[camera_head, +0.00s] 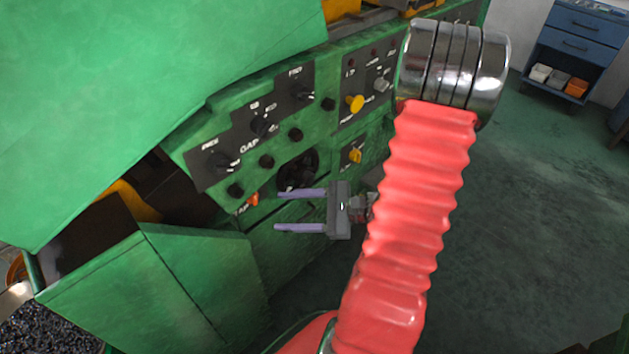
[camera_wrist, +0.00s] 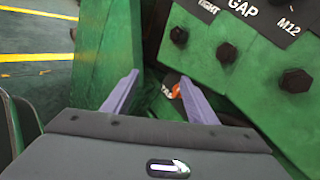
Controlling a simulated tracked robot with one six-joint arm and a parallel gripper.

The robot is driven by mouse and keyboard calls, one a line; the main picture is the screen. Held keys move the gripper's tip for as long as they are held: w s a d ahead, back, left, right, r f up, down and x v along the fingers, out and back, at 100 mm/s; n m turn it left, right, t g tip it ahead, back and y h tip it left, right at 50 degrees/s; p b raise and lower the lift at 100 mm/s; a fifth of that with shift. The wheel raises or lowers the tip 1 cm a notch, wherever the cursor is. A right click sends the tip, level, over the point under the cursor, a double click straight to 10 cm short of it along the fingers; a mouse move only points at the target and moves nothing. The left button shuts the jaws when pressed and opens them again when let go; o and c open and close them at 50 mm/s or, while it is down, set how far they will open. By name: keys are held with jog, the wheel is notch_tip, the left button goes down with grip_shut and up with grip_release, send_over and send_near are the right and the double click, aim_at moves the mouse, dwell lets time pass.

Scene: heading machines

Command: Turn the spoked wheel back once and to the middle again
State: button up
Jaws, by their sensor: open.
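The black spoked wheel (camera_head: 298,170) sits on the front of the green machine, low on the control panel, in the head view. It is dark and partly hidden behind the upper finger, so its turn position is hard to read. My gripper (camera_head: 277,210) is open with its two lilac fingers reaching left, just below and in front of the wheel. Nothing is between the fingers. In the wrist view my gripper (camera_wrist: 160,78) is open toward the green machine front. I cannot make out the wheel there.
Several black knobs (camera_head: 266,161) stick out near the wheel. A yellow knob (camera_head: 355,103) is up right and a small orange part (camera_head: 252,200) sits left of the fingers, also in the wrist view (camera_wrist: 176,90). A green bin wall (camera_head: 190,280) stands left.

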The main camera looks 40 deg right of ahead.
aim_at(312, 180)
jog(key=s+d+f+m+t+h, duration=0.2)
jog(key=d+f+m+t+h, duration=0.1)
jog(key=d, duration=0.4)
jog(key=s+d+f+m+t+h, duration=0.3)
jog(key=d+f+m+h, duration=0.2)
jog(key=d+m, duration=0.3)
jog(key=shift+s+d+h, duration=0.25)
jog(key=shift+h, duration=0.55)
jog(key=shift+w, duration=0.1)
jog(key=shift+w+a, duration=0.2)
jog(key=shift+w, duration=6.65)
jog(key=shift+c, duration=0.6)
grip_shut()
jog(key=shift+d, duration=0.35)
jog(key=shift+a, duration=0.15)
